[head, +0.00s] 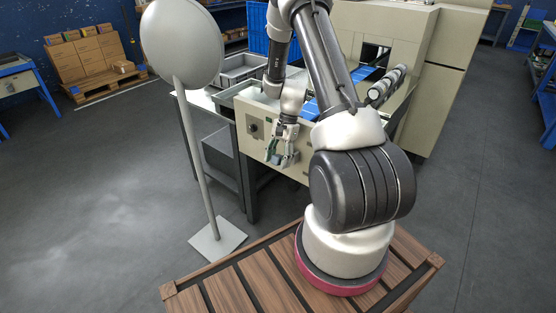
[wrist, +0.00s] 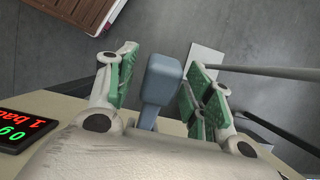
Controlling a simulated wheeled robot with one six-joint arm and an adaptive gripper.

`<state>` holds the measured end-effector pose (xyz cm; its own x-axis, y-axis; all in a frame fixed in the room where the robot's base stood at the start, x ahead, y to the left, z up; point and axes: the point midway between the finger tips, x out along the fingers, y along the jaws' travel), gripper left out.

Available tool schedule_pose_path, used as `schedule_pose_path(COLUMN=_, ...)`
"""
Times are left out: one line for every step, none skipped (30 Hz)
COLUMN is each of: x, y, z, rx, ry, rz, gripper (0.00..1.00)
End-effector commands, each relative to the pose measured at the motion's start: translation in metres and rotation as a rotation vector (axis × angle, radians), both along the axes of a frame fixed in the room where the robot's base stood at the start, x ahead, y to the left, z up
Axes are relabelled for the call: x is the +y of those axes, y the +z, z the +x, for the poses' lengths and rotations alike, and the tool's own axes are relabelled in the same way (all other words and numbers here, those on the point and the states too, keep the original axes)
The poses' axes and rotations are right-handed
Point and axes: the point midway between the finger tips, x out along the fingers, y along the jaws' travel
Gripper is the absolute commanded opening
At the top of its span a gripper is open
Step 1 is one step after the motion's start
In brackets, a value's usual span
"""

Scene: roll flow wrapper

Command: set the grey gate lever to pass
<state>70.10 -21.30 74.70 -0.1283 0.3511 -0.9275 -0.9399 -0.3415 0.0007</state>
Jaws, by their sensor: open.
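The grey gate lever (wrist: 163,80) shows in the wrist view as a blue-grey block-shaped handle on a narrower stem. It stands between the green-padded fingers of my gripper (wrist: 160,62). My gripper is open, with a finger on each side of the lever. A gap shows on the left side; on the right the pad is close, and I cannot tell whether it touches. In the head view my gripper (head: 280,158) hangs in front of the beige machine panel (head: 300,162). The lever cannot be told apart from the fingers there. No pass marking is readable.
A dark display (wrist: 25,130) with red and green characters sits at the left in the wrist view. A round dark knob (head: 252,127) is on the panel. A grey post with a disc (head: 182,43) stands left of my arm. Open floor lies at left and right.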

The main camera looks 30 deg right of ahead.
Motion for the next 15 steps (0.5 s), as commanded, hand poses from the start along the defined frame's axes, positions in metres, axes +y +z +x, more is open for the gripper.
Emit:
schedule_pose_path(x=-0.002, y=0.005, z=0.002, rx=-0.004, ry=-0.001, rz=-0.002, gripper=0.52)
schedule_pose_path(x=-0.004, y=0.009, z=0.002, rx=-0.005, ry=-0.001, rz=-0.002, gripper=0.52)
schedule_pose_path(x=-0.006, y=0.016, z=0.003, rx=-0.004, ry=-0.001, rz=-0.002, gripper=0.52)
schedule_pose_path(x=-0.009, y=0.021, z=0.004, rx=-0.005, ry=-0.001, rz=-0.002, gripper=0.52)
schedule_pose_path(x=-0.011, y=0.027, z=0.005, rx=-0.006, ry=-0.001, rz=-0.002, gripper=0.52)
schedule_pose_path(x=-0.014, y=0.036, z=0.006, rx=-0.005, ry=-0.001, rz=-0.001, gripper=0.52)
schedule_pose_path(x=-0.017, y=0.042, z=0.007, rx=-0.006, ry=-0.001, rz=-0.002, gripper=0.52)
schedule_pose_path(x=-0.019, y=0.049, z=0.008, rx=-0.005, ry=-0.001, rz=-0.002, gripper=0.52)
schedule_pose_path(x=-0.023, y=0.057, z=0.009, rx=-0.006, ry=-0.002, rz=-0.002, gripper=0.52)
schedule_pose_path(x=-0.025, y=0.064, z=0.010, rx=-0.006, ry=-0.001, rz=-0.001, gripper=0.52)
schedule_pose_path(x=-0.027, y=0.070, z=0.011, rx=-0.006, ry=-0.001, rz=-0.002, gripper=0.52)
schedule_pose_path(x=-0.030, y=0.077, z=0.011, rx=-0.004, ry=-0.001, rz=-0.002, gripper=0.52)
schedule_pose_path(x=-0.032, y=0.082, z=0.012, rx=-0.004, ry=-0.001, rz=-0.002, gripper=0.52)
schedule_pose_path(x=-0.034, y=0.087, z=0.013, rx=-0.004, ry=-0.001, rz=-0.002, gripper=0.52)
schedule_pose_path(x=-0.036, y=0.092, z=0.013, rx=-0.003, ry=-0.001, rz=-0.001, gripper=0.52)
